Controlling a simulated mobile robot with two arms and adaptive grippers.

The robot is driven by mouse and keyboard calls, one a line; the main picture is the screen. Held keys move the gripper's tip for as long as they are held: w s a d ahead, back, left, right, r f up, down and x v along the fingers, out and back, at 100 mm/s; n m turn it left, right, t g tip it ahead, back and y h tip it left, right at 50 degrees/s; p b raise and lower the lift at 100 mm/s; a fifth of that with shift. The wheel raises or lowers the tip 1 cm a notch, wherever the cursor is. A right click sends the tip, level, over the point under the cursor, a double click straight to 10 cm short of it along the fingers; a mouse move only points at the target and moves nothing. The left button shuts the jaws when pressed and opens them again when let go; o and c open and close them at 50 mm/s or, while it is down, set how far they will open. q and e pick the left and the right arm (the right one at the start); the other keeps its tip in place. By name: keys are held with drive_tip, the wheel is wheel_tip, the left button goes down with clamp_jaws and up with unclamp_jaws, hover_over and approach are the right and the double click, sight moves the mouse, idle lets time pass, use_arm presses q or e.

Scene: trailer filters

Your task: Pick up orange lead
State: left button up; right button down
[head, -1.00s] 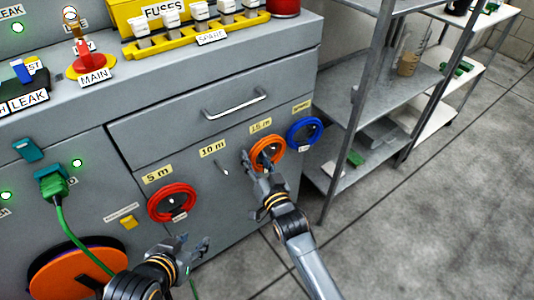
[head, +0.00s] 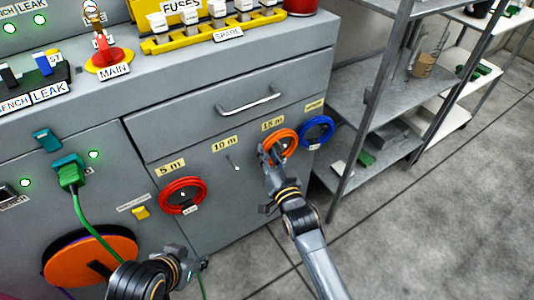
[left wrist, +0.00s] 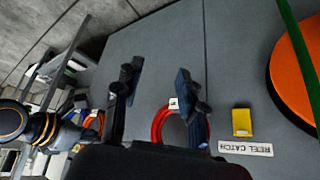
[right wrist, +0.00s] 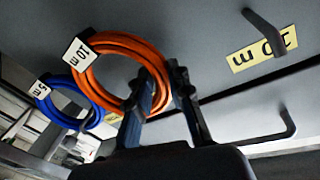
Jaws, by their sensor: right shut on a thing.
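The orange lead (head: 284,143) is a coil on the grey cabinet front, below the "15 m" label. In the right wrist view the orange lead (right wrist: 120,44) carries a white "10 m" tag (right wrist: 80,54). My right gripper (head: 267,154) is at the coil's lower left side; in the right wrist view its fingers (right wrist: 162,88) are shut on the coil's edge. Whether the coil still rests on its peg is hidden. My left gripper (head: 196,264) is open and empty, low before the cabinet; its fingers also show apart in the left wrist view (left wrist: 155,85).
A red coil (head: 182,195) hangs left, a blue coil (head: 317,131) close right of the orange one. The peg (head: 236,165) under "10 m" is bare. A drawer handle (head: 250,102) juts out above. Metal shelving (head: 365,95) stands right. A green cable (head: 84,225) hangs at left.

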wheel_tip(320, 180, up, 3)
drive_tip(key=shift+r+p, duration=0.1)
drive_tip(key=shift+p, duration=0.4)
use_arm(q)
drive_tip(key=s+a+g+p, duration=0.1)
drive_tip(key=s+g, duration=0.2)
drive_tip(key=s, duration=0.2)
use_arm(e)
wheel_tip(320, 180, up, 3)
drive_tip(key=shift+s+d+f, duration=0.15)
use_arm(q)
drive_tip(key=p+x, duration=0.3)
drive_tip(key=x, duration=0.5)
drive_tip(key=shift+s+a+f+y, duration=0.15)
drive_tip(key=shift+a+y, duration=0.15)
use_arm(e)
drive_tip(key=d+v, duration=0.1)
drive_tip(key=v, duration=0.8)
drive_tip(key=w+d+v, duration=0.1)
drive_tip(key=d+v, duration=0.1)
drive_tip(key=v, duration=0.8)
drive_tip(key=shift+w+d+f, duration=0.25)
drive_tip(key=shift+w, duration=0.1)
drive_tip(key=shift+a+f, duration=0.1)
